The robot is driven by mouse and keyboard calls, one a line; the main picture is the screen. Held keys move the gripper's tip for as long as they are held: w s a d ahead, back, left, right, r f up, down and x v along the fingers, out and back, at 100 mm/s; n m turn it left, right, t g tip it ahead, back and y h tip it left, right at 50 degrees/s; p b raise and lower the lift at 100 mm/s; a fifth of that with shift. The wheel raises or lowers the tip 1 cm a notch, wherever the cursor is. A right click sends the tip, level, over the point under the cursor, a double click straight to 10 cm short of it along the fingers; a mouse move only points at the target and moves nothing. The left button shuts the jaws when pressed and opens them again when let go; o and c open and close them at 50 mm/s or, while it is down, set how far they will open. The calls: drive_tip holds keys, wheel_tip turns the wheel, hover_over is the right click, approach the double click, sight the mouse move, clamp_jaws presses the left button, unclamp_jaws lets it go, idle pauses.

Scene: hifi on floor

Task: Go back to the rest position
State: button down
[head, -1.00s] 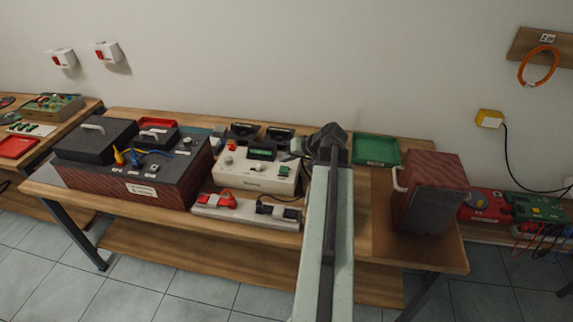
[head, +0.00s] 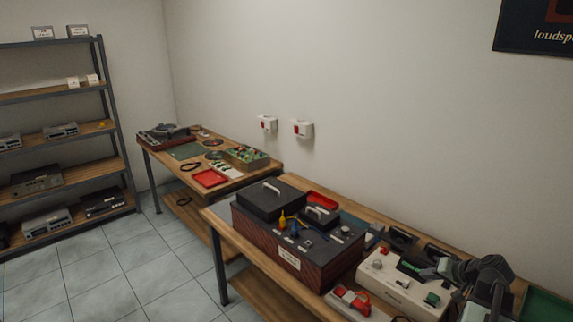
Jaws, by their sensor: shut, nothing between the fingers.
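My gripper (head: 432,271) shows at the lower right of the head view, at the end of my dark arm. It is shut and empty. It points left, over or just behind the cream-coloured device (head: 392,284) on the near bench; its height above the device I cannot tell. The lower part of my arm runs out of the bottom edge of the picture.
A speaker-like dark box with a red-brown front (head: 285,250) stands on the near wooden bench (head: 219,220). A second bench (head: 160,160) with a turntable and a red tray (head: 210,178) stands behind it. Shelves (head: 60,90) stand far left. Tiled floor (head: 130,265) is clear.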

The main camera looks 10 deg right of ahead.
drive_tip(key=w+a+f+n+g+y, duration=0.1)
drive_tip(key=w+a+n, duration=0.15)
drive_tip(key=a, duration=0.95)
drive_tip(key=w+a+f+n+g+y, duration=0.15)
drive_tip(key=w+a, duration=0.25)
drive_tip(key=a, duration=0.7)
drive_tip(key=w+a+f+n+g, duration=0.1)
drive_tip(key=w+a+n+g, duration=0.2)
drive_tip(key=a, duration=0.9)
drive_tip(key=s+a+f+n+g+h, duration=0.25)
drive_tip(key=s+a, duration=0.25)
drive_tip(key=a, duration=0.6)
drive_tip(key=s+d+f+m+g+h, duration=0.1)
drive_tip(key=s+d+m+h, duration=0.1)
drive_tip(key=s+d+m, duration=0.1)
drive_tip(key=shift+s+d+f, duration=0.15)
drive_tip(key=shift+s+d, duration=0.35)
drive_tip(key=shift+d, duration=0.25)
